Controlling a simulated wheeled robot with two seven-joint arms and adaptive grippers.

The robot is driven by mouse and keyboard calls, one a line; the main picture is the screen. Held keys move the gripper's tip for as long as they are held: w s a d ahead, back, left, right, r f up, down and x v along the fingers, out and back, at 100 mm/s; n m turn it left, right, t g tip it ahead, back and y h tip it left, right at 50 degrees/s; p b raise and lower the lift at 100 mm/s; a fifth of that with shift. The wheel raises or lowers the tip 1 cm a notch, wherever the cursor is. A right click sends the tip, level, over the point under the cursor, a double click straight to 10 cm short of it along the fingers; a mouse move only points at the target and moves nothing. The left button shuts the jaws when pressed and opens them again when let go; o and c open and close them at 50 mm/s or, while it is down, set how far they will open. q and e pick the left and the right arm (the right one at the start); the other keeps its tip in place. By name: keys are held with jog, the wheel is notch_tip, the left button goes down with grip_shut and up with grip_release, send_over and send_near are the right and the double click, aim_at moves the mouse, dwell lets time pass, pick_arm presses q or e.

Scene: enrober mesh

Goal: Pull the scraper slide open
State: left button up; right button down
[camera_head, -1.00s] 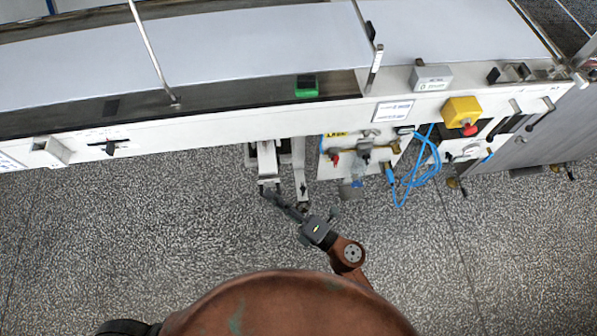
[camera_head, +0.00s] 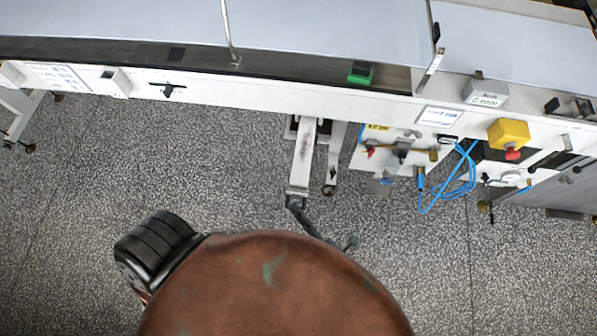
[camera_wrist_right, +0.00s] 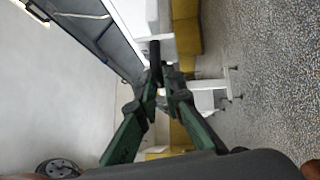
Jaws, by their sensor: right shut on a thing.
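The scraper slide (camera_head: 303,160) is a long pale bar sticking out from under the conveyor's front edge, over the floor, in the head view. My right gripper (camera_head: 296,206) is at the slide's near end, with its rear part hidden behind my own body. In the right wrist view the two fingers (camera_wrist_right: 165,78) are closed together on a dark upright handle (camera_wrist_right: 154,58). The fingers cover part of the handle. My left gripper is not in view.
The white conveyor frame (camera_head: 220,91) runs across the top. Right of the slide are a valve panel (camera_head: 390,160), looped blue hoses (camera_head: 447,190) and a yellow emergency-stop box (camera_head: 508,133). A support leg (camera_head: 333,165) stands close beside the slide. The speckled floor (camera_head: 120,170) is clear at left.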

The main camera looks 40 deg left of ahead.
jog(key=c, duration=2)
grip_release()
jog(key=shift+c, duration=0.2)
jog(key=shift+d, duration=0.15)
jog(key=v, duration=1.1)
jog(key=shift+s+d, duration=0.2)
jog(key=shift+d, duration=0.15)
